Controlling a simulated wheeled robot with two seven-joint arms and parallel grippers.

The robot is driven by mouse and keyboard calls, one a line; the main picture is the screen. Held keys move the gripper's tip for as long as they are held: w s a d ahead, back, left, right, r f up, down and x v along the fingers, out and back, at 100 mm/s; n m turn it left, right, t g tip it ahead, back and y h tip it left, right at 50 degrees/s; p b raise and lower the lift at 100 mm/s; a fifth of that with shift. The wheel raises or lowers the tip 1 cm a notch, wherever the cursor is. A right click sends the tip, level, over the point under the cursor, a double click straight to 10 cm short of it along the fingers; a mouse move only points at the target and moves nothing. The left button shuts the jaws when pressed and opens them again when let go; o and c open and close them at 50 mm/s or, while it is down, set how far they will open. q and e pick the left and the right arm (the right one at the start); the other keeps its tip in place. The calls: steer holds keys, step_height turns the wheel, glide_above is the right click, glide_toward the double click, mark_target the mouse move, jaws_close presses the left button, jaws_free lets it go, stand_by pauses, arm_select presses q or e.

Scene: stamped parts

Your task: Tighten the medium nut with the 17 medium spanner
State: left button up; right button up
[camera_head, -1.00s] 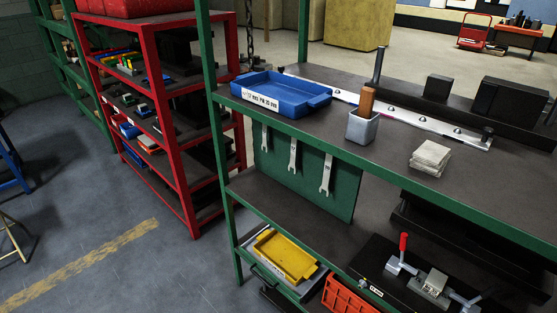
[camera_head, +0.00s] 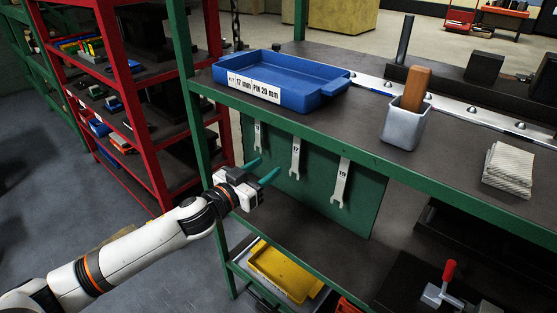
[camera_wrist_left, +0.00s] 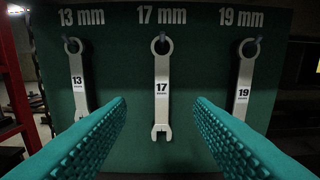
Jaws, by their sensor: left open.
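The 17 medium spanner (camera_head: 296,158) hangs by its ring on a green board (camera_head: 365,205) under the upper shelf. In the left wrist view the 17 spanner (camera_wrist_left: 162,90) hangs upright below the "17 mm" label, its open end down. The 13 spanner (camera_wrist_left: 76,80) hangs to its left and the 19 spanner (camera_wrist_left: 243,80) to its right. My left gripper (camera_head: 262,170) is open and empty, pointing at the board. In the wrist view its teal fingers (camera_wrist_left: 165,125) lie either side of the 17 spanner, apart from it. I see no medium nut. My right gripper is out of view.
A blue tray (camera_head: 318,98) labelled 17 mm, a grey cup (camera_head: 404,128) with a wooden block and a stack of pads (camera_head: 508,170) stand on the upper shelf. Below are a yellow tray (camera_head: 285,270) and a red-handled clamp (camera_head: 447,275). A green post (camera_head: 190,110) stands left of the board.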

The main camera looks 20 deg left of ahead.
mark_target(296, 144)
arm_select(q)
steer(key=p+x, duration=0.1)
steer(key=x, duration=0.8)
steer(key=shift+w+d+r, duration=0.1)
steer(key=shift+w+d, duration=0.1)
steer(key=shift+d, duration=0.05)
steer(key=shift+w+d+p, duration=0.25)
steer(key=shift+w+p, duration=0.05)
steer(key=shift+w, duration=0.55)
jaws_close()
steer(key=shift+s+r+p, duration=0.1)
steer(key=shift+r+p, duration=0.15)
steer(key=shift+p, duration=0.15)
steer(key=shift+s, duration=0.1)
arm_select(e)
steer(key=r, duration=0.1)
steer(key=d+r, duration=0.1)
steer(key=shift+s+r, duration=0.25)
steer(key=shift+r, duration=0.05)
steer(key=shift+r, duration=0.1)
